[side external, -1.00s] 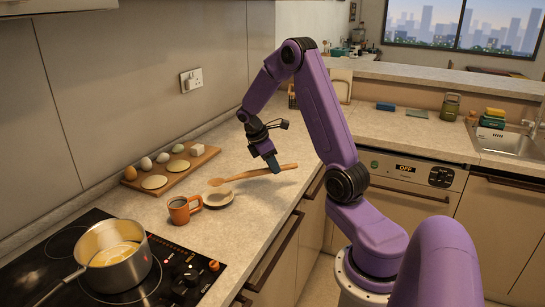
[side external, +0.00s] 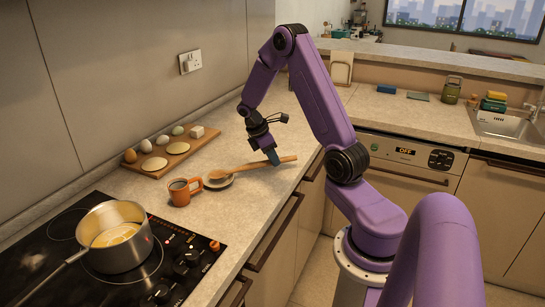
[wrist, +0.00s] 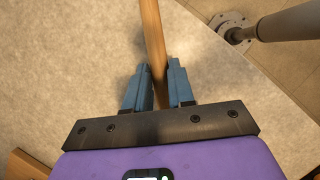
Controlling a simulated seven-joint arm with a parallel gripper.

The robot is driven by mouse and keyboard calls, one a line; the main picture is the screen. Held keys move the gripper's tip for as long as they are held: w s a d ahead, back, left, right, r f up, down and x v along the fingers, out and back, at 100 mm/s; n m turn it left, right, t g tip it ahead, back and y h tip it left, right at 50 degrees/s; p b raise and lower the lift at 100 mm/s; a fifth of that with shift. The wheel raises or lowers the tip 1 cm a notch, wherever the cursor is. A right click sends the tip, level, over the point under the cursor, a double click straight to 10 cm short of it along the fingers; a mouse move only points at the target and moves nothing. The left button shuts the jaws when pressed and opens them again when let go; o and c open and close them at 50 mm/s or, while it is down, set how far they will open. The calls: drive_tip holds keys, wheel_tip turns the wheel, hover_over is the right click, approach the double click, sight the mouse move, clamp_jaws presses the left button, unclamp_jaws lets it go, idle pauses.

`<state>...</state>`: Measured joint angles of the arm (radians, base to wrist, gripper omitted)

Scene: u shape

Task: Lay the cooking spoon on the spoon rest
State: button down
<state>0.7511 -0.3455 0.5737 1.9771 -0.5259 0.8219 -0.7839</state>
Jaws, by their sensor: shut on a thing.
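The wooden cooking spoon (side external: 250,166) lies nearly level in the side external view, bowl end to the left and handle to the right. Its bowl is over the small round spoon rest (side external: 221,185), which it partly hides; I cannot tell whether they touch. My gripper (side external: 273,160) points down and is shut on the spoon's handle, low over the counter. In the wrist view the handle (wrist: 153,45) runs between the two blue fingers of my gripper (wrist: 160,75). The spoon's bowl and the rest are not in the wrist view.
An orange mug (side external: 182,192) stands close left of the rest. Behind it is a wooden board (side external: 160,168) with eggs and flat round pieces. A pot (side external: 115,250) sits on the black hob (side external: 60,270).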

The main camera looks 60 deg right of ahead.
drive_tip(key=c, duration=0.9)
unclamp_jaws()
drive_tip(key=v, duration=1.7)
drive_tip(key=shift+w+a+r, duration=0.15)
drive_tip(key=s+a+f+n+t+y, duration=0.1)
drive_tip(key=s+a+t, duration=0.15)
drive_tip(key=a, duration=0.75)
drive_tip(key=s+a+n+t, duration=0.1)
drive_tip(key=s+a, duration=0.2)
drive_tip(key=a, duration=0.8)
drive_tip(key=s+a+f+y, duration=0.1)
drive_tip(key=s+a, duration=0.1)
drive_tip(key=s, duration=0.4)
drive_tip(key=s+a+f+n, duration=0.1)
drive_tip(key=s+a, duration=0.2)
drive_tip(key=s, duration=0.4)
drive_tip(key=s+a+f+y, duration=0.1)
drive_tip(key=s+a+f, duration=0.1)
drive_tip(key=s, duration=0.4)
drive_tip(key=shift+s+a+n+y, duration=0.3)
drive_tip(key=shift+s+a, duration=0.05)
drive_tip(key=shift+a, duration=0.15)
